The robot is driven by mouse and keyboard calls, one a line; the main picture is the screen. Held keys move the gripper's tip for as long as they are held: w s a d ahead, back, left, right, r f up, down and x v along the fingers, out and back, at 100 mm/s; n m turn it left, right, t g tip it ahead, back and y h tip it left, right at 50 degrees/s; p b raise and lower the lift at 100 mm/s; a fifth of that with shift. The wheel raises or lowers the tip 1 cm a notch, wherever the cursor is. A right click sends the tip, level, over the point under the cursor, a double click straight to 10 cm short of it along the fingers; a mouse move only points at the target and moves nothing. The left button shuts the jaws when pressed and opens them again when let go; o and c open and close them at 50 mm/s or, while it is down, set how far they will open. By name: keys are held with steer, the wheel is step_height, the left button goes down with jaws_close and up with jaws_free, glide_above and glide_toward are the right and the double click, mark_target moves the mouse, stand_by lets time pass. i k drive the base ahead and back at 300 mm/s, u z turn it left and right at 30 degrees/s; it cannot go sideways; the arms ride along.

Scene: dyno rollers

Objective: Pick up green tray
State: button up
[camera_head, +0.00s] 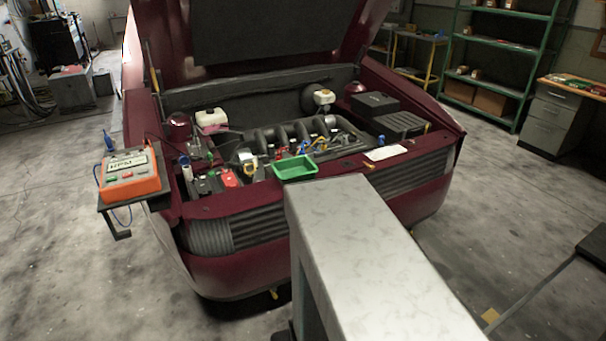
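The green tray (295,168) is a small open rectangular tray with a raised rim. It sits at the front edge of the open engine bay of a dark red car, near the middle of the picture. It looks upright, and its inside looks empty. My gripper is not in view, so I cannot see whether it is open or shut.
The car's front (250,265) stands under a raised hood. An orange tester box (130,175) with cables rests on a small side shelf at left. A white card (385,153) lies right of the tray. Green shelving (520,95) and drawers (553,118) stand behind. The floor at right is mostly clear.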

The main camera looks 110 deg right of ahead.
mark_target(300, 168)
steer(key=u, duration=0.35)
steer(key=k, duration=0.15)
steer(key=z, duration=2.8)
steer(key=k, duration=0.55)
steer(key=u, duration=0.15)
steer(key=i, duration=0.35)
steer(key=z, duration=0.1)
